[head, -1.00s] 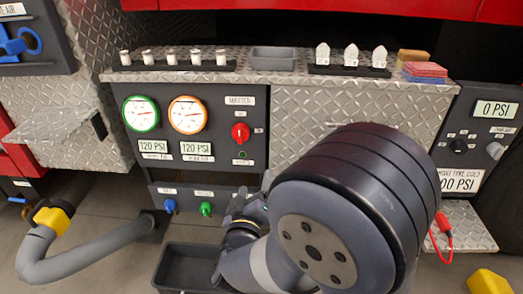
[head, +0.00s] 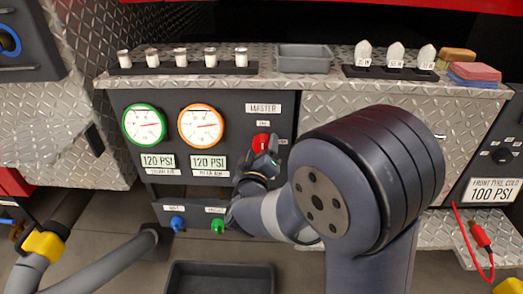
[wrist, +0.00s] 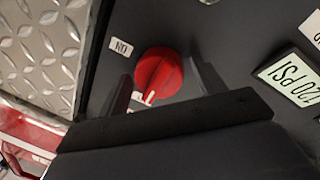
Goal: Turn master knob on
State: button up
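The red master knob (head: 262,142) is on the dark panel, under the MASTER label (head: 263,108). It also shows in the wrist view (wrist: 158,72), with a white pointer mark on its lower edge. My gripper (head: 262,163) is at the knob in the head view. In the wrist view my gripper (wrist: 163,65) is open, one finger on each side of the knob. Gaps show beside the knob, and I cannot tell whether either finger touches it.
Two gauges (head: 144,124) (head: 201,125) with 120 PSI displays are left of the knob. Blue (head: 177,222) and green (head: 217,226) valves are below. A diamond-plate shelf (head: 350,84) with small items runs above. A dark bin (head: 220,280) stands on the floor.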

jog(key=c, duration=0.8)
jog(key=shift+m, duration=0.4)
jog(key=m, duration=0.3)
jog(key=shift+m, duration=0.3)
jog(key=m, duration=0.4)
jog(key=shift+g+y+b, duration=0.3)
jog(key=shift+y+b, duration=0.1)
jog(key=m+b, duration=0.2)
jog(key=m, duration=0.2)
jog(key=shift+y, duration=0.3)
jog(key=m+b, duration=0.2)
jog(key=m, duration=0.2)
jog(key=shift+d+y, duration=0.1)
jog(key=shift+y, duration=0.2)
jog(key=shift+r+m+g, duration=0.1)
jog(key=shift+m+g, duration=0.2)
